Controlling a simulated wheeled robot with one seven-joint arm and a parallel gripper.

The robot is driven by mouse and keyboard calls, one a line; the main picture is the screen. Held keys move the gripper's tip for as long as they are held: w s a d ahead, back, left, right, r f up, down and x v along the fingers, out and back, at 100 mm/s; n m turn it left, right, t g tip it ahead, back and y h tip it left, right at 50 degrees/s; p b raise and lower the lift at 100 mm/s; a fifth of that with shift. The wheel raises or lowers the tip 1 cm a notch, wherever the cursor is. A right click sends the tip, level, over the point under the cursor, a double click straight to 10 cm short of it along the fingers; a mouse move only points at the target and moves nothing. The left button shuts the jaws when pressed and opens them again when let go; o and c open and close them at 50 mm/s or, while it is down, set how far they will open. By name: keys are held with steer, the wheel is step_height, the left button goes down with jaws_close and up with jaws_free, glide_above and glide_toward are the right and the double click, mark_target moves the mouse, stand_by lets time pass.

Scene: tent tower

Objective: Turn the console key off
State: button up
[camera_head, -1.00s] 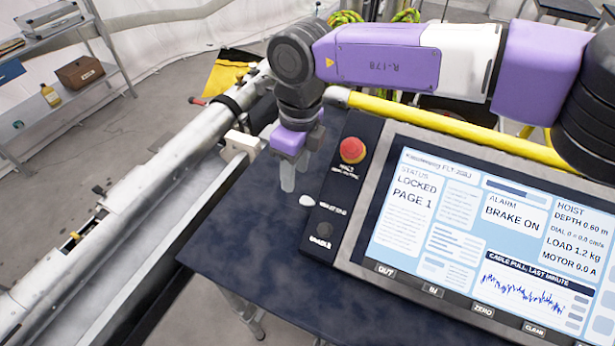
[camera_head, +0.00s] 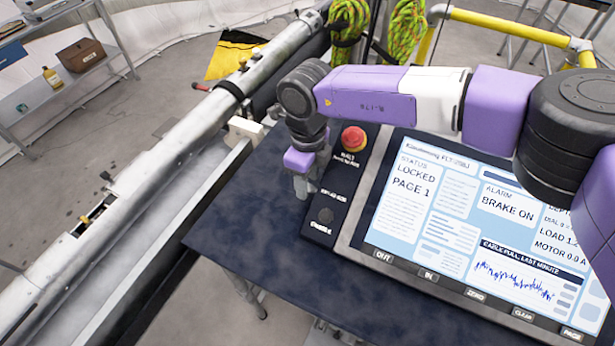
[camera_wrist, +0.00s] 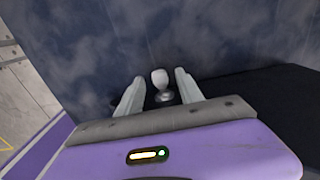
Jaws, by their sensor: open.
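The console (camera_head: 400,262) lies on a dark blue table, with a lit screen reading LOCKED, PAGE 1 and BRAKE ON. My gripper (camera_head: 301,190) points down at the panel's left edge. In the wrist view a pale rounded key head (camera_wrist: 160,79) on a small metal base stands between my two open fingers (camera_wrist: 158,92), with a gap on each side. In the head view the key is hidden behind my fingers. Its turn position is hard to tell.
The dark table top (camera_head: 255,235) is clear to the left and front of the console. A long grey metal rail (camera_head: 150,170) runs along the table's left side. A yellow bar (camera_head: 510,27) and coiled green ropes (camera_head: 407,30) stand behind.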

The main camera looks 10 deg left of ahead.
jaws_close()
steer(key=shift+f, duration=0.1)
steer(key=shift+w+f+g+b, duration=0.15)
steer(key=shift+g+b, duration=0.15)
steer(key=shift+b, duration=0.25)
steer(key=shift+w+d+g+y+b, duration=0.1)
steer(key=shift+w+g+y+b, duration=0.15)
steer(key=shift+g+b, duration=0.5)
steer(key=shift+g+y+b, duration=0.25)
steer(key=shift+g+b, duration=0.1)
steer(key=shift+b, duration=0.4)
steer(key=shift+r, duration=0.2)
